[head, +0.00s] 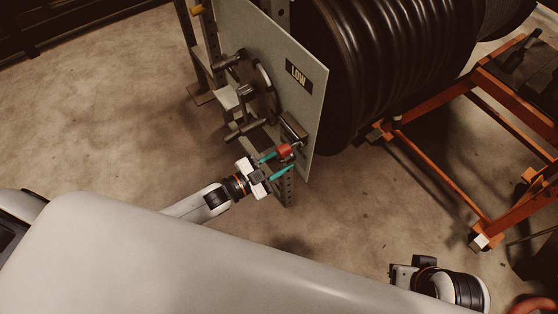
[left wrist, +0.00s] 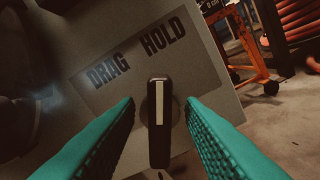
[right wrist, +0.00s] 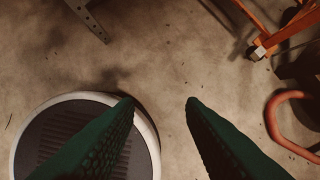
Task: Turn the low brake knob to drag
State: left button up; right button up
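The low brake knob (left wrist: 159,135) is a black bar handle with a white stripe in the left wrist view. It sits below the labels DRAG (left wrist: 108,70) and HOLD (left wrist: 163,38), and its stripe points up the picture, nearer HOLD. My left gripper (left wrist: 160,112) is open, with one teal finger on each side of the knob and gaps visible between. In the head view my left gripper (head: 280,163) is at the lower edge of the panel marked LOW (head: 299,75), beside a red part (head: 284,151). My right gripper (right wrist: 162,101) is open and empty above the floor.
A handwheel with handles (head: 264,90) is on the panel above my left gripper. A large black hose reel (head: 375,60) stands behind the panel. An orange frame (head: 440,180) is at right. The floor (head: 110,110) at left is clear.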

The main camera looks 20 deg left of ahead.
pick_arm(q)
jog(key=c, duration=0.6)
jog(key=shift+n, duration=0.3)
pick_arm(e)
jog(key=shift+r, duration=0.2)
pick_arm(q)
jog(key=shift+n+p, duration=0.3)
jog(key=shift+p, duration=0.05)
jog(key=shift+n, duration=0.3)
jog(key=n+p, duration=0.1)
jog(key=n, duration=0.3)
jog(key=shift+w+a+p, duration=0.1)
jog(key=shift+a+p, duration=0.05)
jog(key=shift+p, duration=0.2)
jog(key=n, duration=0.2)
jog(key=shift+n, duration=0.4)
jog(key=shift+a+n, duration=0.1)
jog(key=shift+n, duration=1.4)
pick_arm(e)
jog(key=x, duration=0.8)
jog(key=shift+s+g, duration=0.3)
jog(key=shift+s, duration=0.05)
jog(key=shift+a+f, duration=0.1)
